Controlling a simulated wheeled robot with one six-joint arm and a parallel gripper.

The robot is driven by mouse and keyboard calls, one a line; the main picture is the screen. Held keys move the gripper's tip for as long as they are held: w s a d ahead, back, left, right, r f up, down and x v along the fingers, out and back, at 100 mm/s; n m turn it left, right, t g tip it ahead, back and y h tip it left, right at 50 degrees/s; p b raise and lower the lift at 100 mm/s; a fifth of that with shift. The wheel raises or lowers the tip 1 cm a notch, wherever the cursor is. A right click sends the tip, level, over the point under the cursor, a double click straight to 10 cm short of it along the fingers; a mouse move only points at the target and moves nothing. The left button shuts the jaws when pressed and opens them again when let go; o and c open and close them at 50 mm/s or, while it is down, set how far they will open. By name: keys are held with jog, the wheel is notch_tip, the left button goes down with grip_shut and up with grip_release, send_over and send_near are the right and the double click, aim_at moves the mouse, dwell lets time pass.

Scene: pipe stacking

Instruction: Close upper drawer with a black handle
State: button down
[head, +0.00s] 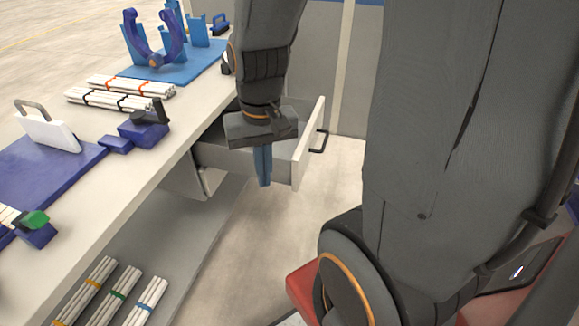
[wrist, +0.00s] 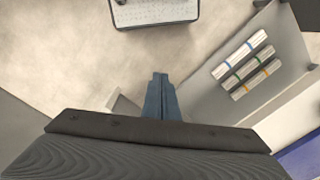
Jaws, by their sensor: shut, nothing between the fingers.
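The upper drawer (head: 303,150) is pulled out from under the workbench in the head view. Its black handle (head: 320,141) is on the front panel, facing right. My gripper (head: 263,167) points down at the near side of the drawer, its blue fingers together with nothing between them. In the head view the fingers overlap the drawer's side wall; I cannot tell whether they touch it. In the wrist view the shut fingers (wrist: 160,98) show above the floor. A pale edge (wrist: 123,108), perhaps the drawer, shows just left of them. My arm hides part of the drawer.
The workbench top (head: 187,125) carries white pipe bundles (head: 118,93), a blue fixture (head: 155,50) and a dark blue board (head: 45,170) with clamps. More bundles (head: 115,293) lie on the lower shelf (head: 175,250). The floor (head: 262,225) in front of the bench is clear.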

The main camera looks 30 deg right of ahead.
jog(key=w+d+f+m+t+y+p, duration=0.1)
jog(key=w+d+f+m, duration=0.2)
jog(key=d+m, duration=0.95)
jog(key=w+d+f+m+t+p, duration=0.1)
jog(key=w+d+f+m+p, duration=0.1)
jog(key=d+m, duration=1)
jog(key=w+a+f, duration=0.5)
jog(key=f, duration=0.5)
jog(key=shift+a+b, duration=0.15)
jog(key=shift+b, duration=0.15)
jog(key=shift+m, duration=0.35)
